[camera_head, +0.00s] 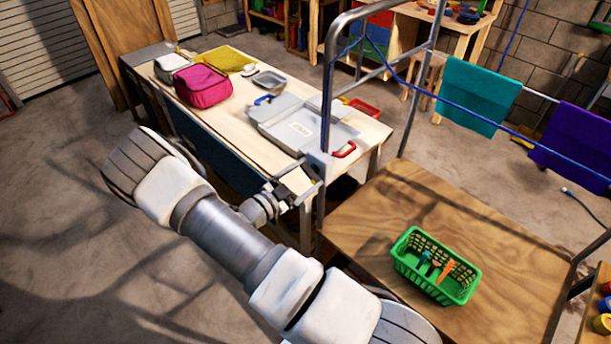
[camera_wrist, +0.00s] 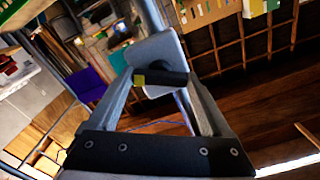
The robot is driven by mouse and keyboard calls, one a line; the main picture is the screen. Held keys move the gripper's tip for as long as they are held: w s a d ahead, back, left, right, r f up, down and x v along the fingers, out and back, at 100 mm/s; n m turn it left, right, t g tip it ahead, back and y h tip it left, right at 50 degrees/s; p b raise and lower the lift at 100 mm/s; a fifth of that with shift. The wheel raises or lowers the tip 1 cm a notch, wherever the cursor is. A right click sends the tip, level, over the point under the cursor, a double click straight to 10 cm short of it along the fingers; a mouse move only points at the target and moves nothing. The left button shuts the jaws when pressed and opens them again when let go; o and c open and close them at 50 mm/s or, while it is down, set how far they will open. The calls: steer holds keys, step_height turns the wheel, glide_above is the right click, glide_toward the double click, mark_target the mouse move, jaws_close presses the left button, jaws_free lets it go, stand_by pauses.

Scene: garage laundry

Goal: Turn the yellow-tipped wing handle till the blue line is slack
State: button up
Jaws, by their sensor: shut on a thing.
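The wing handle (camera_wrist: 168,78) is a short dark bar with a yellow tip (camera_wrist: 139,80) at its left end in the wrist view. It sits in front of a pale grey plate (camera_wrist: 158,48). My gripper (camera_wrist: 160,82) is shut on the handle, one finger on each side. In the head view my gripper (camera_head: 306,186) is at the metal post by the bench corner, and the handle is hidden there. The blue line (camera_head: 455,105) runs down along the post from the frame top and also slants off to the right. I cannot tell its exact tension.
A metal frame (camera_head: 329,100) stands beside the workbench (camera_head: 225,120), which holds a grey case (camera_head: 268,112) and a pink bag (camera_head: 203,86). A green basket (camera_head: 405,262) stands on a wooden board (camera_head: 360,218). Teal (camera_head: 478,95) and purple (camera_head: 575,145) cloths hang at right.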

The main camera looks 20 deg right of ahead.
steer(key=o, duration=1.2)
steer(key=shift+c, duration=0.2)
steer(key=shift+a, duration=0.1)
steer(key=b+v, duration=0.3)
steer(key=v, duration=1.4)
steer(key=shift+a+b, duration=0.15)
steer(key=shift+b, duration=0.2)
steer(key=shift+s+r, duration=0.1)
